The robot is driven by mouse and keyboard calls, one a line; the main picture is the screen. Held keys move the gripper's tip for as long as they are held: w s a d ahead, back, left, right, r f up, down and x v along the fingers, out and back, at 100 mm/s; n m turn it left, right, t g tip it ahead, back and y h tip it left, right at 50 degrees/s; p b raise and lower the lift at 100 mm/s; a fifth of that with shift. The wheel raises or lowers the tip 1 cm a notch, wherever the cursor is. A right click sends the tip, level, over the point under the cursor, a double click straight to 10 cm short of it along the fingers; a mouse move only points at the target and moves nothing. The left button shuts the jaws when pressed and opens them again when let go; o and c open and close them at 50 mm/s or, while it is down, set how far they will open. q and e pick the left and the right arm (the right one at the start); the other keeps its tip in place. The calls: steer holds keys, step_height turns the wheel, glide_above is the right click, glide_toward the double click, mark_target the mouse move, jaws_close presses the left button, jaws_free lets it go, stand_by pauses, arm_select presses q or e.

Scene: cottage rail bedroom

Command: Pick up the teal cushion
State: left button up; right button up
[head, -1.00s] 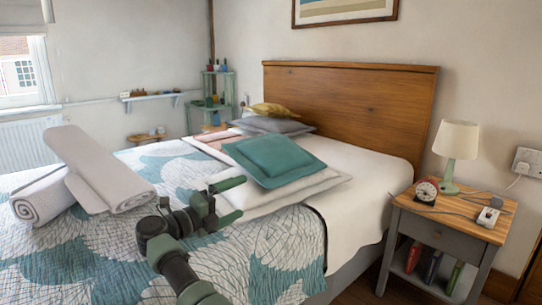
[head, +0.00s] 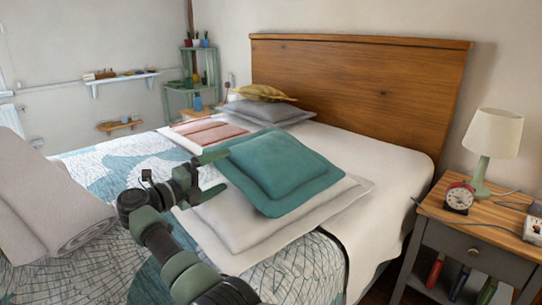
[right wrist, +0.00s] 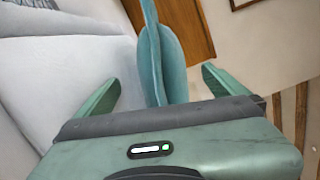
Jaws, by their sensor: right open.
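The teal cushion (head: 275,165) lies on a white pillow (head: 235,222) on the bed in the head view. My right gripper (head: 212,174) is open, at the cushion's left edge, with one finger above the other. In the right wrist view the cushion (right wrist: 163,55) stands edge-on between the two spread fingers of my right gripper (right wrist: 160,88). Its near edge reaches down between the fingers, with gaps on both sides. My left gripper is not in view.
Grey and mustard cushions (head: 262,93) lie near the wooden headboard (head: 355,95). A nightstand (head: 478,235) with a lamp (head: 492,140) and a clock (head: 458,198) stands at right.

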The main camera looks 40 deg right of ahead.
mark_target(233, 166)
steer(key=shift+w+d, duration=0.35)
steer(key=shift+d, duration=0.25)
steer(key=d, duration=0.5)
steer(key=shift+w+d+b, duration=0.15)
steer(key=shift+d+b, duration=0.05)
steer(key=shift+b, duration=0.15)
steer(key=shift+d+f, duration=0.1)
steer(key=shift+d, duration=0.6)
steer(key=c, duration=1.7)
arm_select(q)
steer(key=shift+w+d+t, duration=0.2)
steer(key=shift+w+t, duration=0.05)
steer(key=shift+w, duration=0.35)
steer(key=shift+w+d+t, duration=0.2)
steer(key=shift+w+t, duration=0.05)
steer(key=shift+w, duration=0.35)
arm_select(e)
steer(key=shift+w, duration=0.1)
